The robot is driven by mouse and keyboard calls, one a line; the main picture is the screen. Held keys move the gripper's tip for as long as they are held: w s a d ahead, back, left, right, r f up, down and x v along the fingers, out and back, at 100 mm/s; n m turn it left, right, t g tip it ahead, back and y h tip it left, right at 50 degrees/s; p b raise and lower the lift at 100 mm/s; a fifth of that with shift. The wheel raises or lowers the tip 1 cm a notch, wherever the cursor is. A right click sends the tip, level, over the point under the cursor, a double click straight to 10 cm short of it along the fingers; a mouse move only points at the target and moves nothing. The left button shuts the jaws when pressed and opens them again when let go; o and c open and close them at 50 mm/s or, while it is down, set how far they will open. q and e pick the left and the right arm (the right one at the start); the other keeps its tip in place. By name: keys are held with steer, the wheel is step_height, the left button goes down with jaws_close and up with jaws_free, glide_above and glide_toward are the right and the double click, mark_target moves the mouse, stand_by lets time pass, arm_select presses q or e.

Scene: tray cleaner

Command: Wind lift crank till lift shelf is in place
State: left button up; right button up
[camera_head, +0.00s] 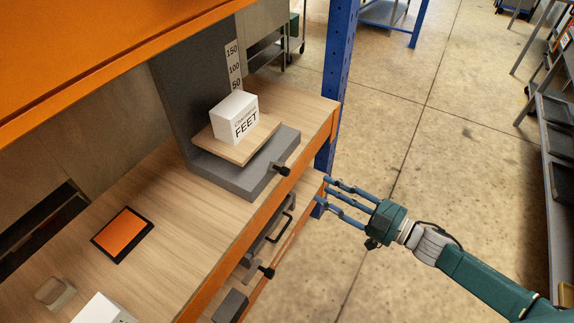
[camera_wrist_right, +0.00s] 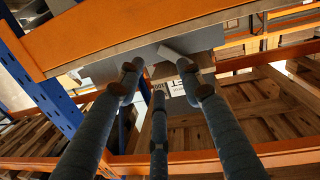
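The grey lift (camera_head: 250,182) stands on the upper wooden shelf, with a 50-100-150 scale (camera_head: 234,68) on its upright back. Its wooden lift shelf (camera_head: 215,146) sits low, close above the grey base and below the 50 mark. A white box (camera_head: 236,117) marked FEET rests on it. A dark crank handle (camera_head: 282,170) sticks out from the base's front right. My right gripper (camera_head: 324,190) is open and empty, to the right of the crank and apart from it. Its three spread fingers also show in the right wrist view (camera_wrist_right: 158,85). My left gripper is not in view.
An orange beam (camera_head: 245,232) edges the shelf, and a blue post (camera_head: 335,90) stands behind my right fingers. An orange pad (camera_head: 123,234) and a white box (camera_head: 101,309) lie at left. A lower dark handle (camera_head: 267,271) juts out.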

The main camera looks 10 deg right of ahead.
steer(key=n+g+y, duration=0.1)
steer(key=y, duration=0.1)
glide_toward(289, 174)
steer(key=p+x, duration=0.1)
steer(key=x, duration=0.3)
steer(key=p+x, duration=0.1)
steer(key=x, duration=0.4)
steer(key=shift+w+a+r, duration=0.1)
steer(key=shift+a+r, duration=0.1)
steer(key=shift+a, duration=0.05)
steer(key=shift+w+a+f+p, duration=0.1)
steer(key=shift+w+a+p, duration=0.25)
steer(key=shift+a, duration=0.1)
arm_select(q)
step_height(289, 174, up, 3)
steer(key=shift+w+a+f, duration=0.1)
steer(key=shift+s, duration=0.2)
arm_select(e)
jaws_close()
